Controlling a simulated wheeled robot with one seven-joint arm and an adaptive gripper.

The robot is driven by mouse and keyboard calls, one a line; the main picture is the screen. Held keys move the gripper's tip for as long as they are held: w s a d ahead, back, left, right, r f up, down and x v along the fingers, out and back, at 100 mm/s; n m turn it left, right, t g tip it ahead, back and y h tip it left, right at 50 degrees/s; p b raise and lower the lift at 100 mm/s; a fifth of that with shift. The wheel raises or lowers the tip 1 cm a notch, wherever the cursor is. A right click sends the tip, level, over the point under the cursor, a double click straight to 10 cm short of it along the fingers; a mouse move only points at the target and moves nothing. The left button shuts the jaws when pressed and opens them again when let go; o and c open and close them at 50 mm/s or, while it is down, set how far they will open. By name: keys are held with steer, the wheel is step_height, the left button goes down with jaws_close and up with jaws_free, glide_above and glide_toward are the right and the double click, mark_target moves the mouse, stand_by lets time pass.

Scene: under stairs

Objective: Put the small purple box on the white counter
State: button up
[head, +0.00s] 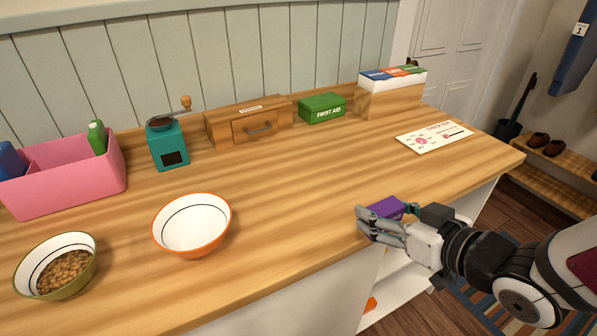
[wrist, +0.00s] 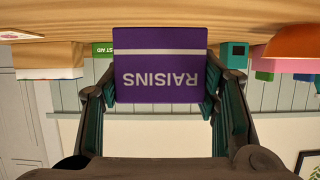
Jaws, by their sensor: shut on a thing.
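The small purple box (head: 387,206) is in my gripper (head: 383,222) at the front edge of the counter. In the wrist view, which is upside down, the box (wrist: 160,65) reads "RAISINS" and sits between the two fingers (wrist: 162,88). The gripper is shut on its sides. The counter (head: 290,170) has a wood-grain top and a white front. I cannot tell whether the box touches the top or is held just above it.
An orange-rimmed bowl (head: 192,222) and a green bowl of brown pellets (head: 58,265) stand at the left front. A pink caddy (head: 75,185), teal grinder (head: 168,148), wooden drawer box (head: 235,125), green first-aid box (head: 322,107), file box (head: 390,98) and card (head: 433,137) line the back. The middle is clear.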

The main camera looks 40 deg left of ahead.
steer(key=w+a, duration=0.3)
steer(key=a, duration=0.1)
steer(key=w+a+f, duration=0.1)
steer(key=w+a, duration=0.2)
steer(key=a, duration=0.1)
steer(key=w+a, duration=0.4)
steer(key=shift+a+f, duration=0.3)
steer(key=shift+a, duration=0.1)
steer(key=shift+d+f, duration=0.1)
steer(key=shift+f, duration=1.6)
steer(key=shift+f, duration=0.1)
steer(key=o, duration=1.7)
steer(key=v, duration=1.2)
steer(key=shift+s, duration=0.1)
